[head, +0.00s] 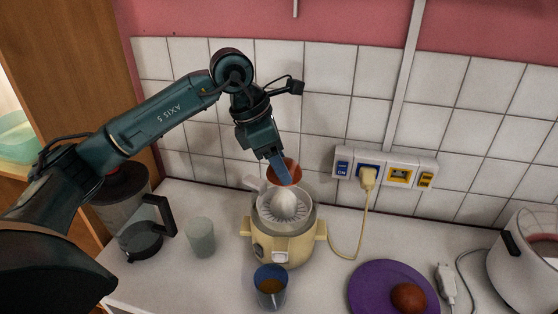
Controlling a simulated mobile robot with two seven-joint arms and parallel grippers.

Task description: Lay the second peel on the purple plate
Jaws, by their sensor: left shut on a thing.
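My left gripper (277,168) points down above the juicer and is shut on an orange-brown peel (291,173). The peel is held just above and behind the ribbed white cone of the cream juicer (283,247). The purple plate (369,284) lies on the counter at the lower right. A round brown-orange piece (408,298), which looks like another peel, rests on the plate's right part. The gripper's fingertips partly cover the held peel. My right gripper is not in view.
A yellow cord runs from the wall sockets (386,168). A white plug (446,284) and white appliance (527,262) are right of the plate.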

